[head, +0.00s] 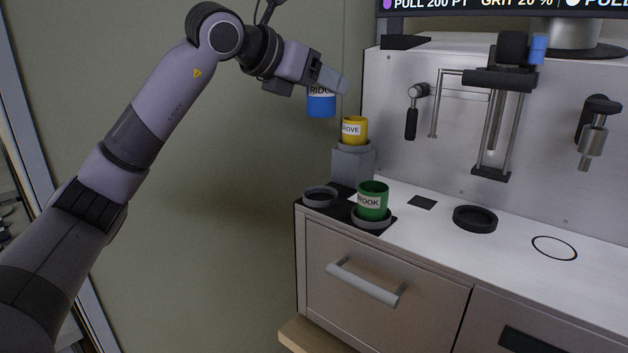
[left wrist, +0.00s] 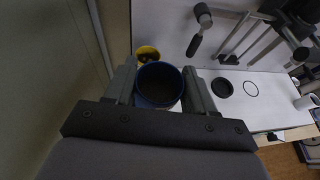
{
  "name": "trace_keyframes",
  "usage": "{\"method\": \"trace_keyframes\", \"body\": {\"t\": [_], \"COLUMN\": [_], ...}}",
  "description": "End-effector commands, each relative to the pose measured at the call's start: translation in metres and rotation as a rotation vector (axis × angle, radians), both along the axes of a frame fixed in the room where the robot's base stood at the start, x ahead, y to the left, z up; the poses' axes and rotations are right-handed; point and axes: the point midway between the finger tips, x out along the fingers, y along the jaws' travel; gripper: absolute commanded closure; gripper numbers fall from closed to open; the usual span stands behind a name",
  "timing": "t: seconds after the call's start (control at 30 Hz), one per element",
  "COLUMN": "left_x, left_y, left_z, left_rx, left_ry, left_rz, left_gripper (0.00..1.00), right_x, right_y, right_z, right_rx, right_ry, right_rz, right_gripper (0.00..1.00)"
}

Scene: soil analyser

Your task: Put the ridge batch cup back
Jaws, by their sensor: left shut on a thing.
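The blue ridge batch cup (head: 321,103) hangs in the air at the left of the machine, its white label partly covered by my fingers. My left gripper (head: 333,80) is shut on it, above and left of the yellow cup. In the left wrist view the blue cup (left wrist: 159,85) sits between the two fingers (left wrist: 160,88), with a dark inside. An empty grey ring holder (head: 320,197) is on the counter's left corner, below the cup. A yellow cup (head: 354,131) stands in a holder on a grey block, and a green cup (head: 372,201) stands in a front holder.
A black round holder (head: 475,219) and a printed black ring (head: 554,248) lie on the white counter to the right. A press-like fixture (head: 497,110) and handles (head: 411,110) project from the metal back panel. A drawer handle (head: 363,284) sticks out below.

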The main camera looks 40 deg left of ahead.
Motion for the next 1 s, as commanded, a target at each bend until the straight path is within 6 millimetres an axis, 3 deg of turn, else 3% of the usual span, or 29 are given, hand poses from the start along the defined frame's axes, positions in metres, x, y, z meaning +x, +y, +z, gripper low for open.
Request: {"method": "trace_keyframes", "body": {"t": [0.03, 0.1, 0.4, 0.83, 1.0], "left_x": [0.000, 0.000, -0.001, -0.001, -0.001], "left_y": [0.001, 0.001, 0.001, 0.001, 0.000], "left_z": [-0.018, -0.035, -0.103, -0.152, -0.158], "left_rx": [0.002, 0.003, 0.001, 0.001, -0.001], "left_ry": [0.005, 0.004, 0.002, 0.001, -0.002], "left_rz": [0.002, 0.001, 0.000, 0.001, -0.001], "left_gripper": [0.83, 0.83, 0.83, 0.83, 0.83], "right_x": [0.000, 0.000, 0.001, 0.002, 0.002], "right_y": [0.000, -0.001, 0.000, 0.003, 0.003], "right_z": [-0.005, -0.007, -0.011, -0.011, -0.011], "right_rx": [-0.001, -0.001, 0.005, 0.009, 0.010], "right_ry": [0.000, 0.001, -0.001, 0.002, 0.002], "right_rz": [0.001, 0.001, 0.000, 0.003, 0.004], "right_gripper": [0.98, 0.98, 0.98, 0.98, 0.98]}}
